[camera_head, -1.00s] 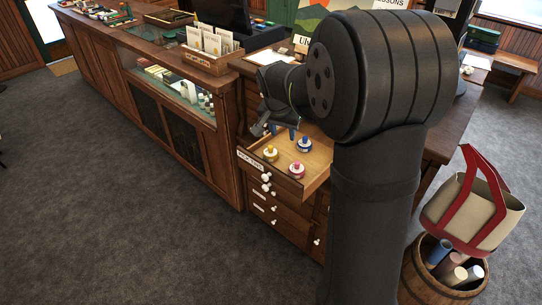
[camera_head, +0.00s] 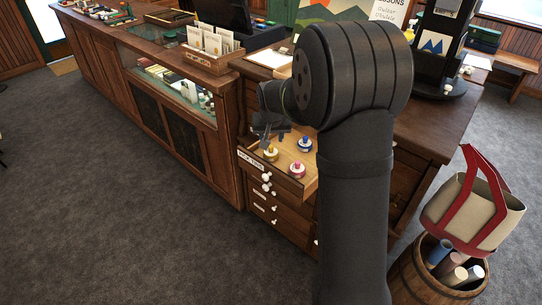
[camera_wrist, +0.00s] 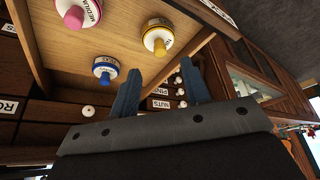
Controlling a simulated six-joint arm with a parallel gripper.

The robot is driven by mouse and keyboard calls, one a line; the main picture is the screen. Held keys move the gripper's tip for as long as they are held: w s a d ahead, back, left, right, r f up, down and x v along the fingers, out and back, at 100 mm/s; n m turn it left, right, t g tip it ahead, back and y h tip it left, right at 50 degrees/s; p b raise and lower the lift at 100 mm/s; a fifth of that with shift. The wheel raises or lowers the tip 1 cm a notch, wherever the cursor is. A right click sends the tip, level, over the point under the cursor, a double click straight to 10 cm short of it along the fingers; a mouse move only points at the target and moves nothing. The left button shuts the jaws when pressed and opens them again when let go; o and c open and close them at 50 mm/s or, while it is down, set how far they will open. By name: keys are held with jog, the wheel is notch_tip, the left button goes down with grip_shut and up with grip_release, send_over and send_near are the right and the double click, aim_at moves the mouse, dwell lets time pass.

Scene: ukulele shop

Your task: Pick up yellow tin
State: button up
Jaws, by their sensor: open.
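The yellow tin (camera_head: 271,154) stands in the open drawer (camera_head: 318,158), near its front left part, with a white label band and a yellow knob on its lid. In the wrist view the yellow tin (camera_wrist: 158,36) is just beyond the gap between my fingers. My gripper (camera_head: 274,138) is over the drawer's left side, close to the yellow tin. The wrist view shows my gripper (camera_wrist: 160,67) with its two blue fingers apart and nothing between them.
A blue tin (camera_head: 305,144) and a pink tin (camera_head: 297,170) share the drawer. The drawer walls stand close around the tins. The glass-fronted counter (camera_head: 170,85) is to the left. A barrel (camera_head: 415,275) with a bag is at right.

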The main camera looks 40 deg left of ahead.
aim_at(271, 147)
jog(key=shift+x, duration=3.5)
jog(key=shift+w+a+r, duration=0.1)
jog(key=shift+w, duration=0.05)
grip_shut()
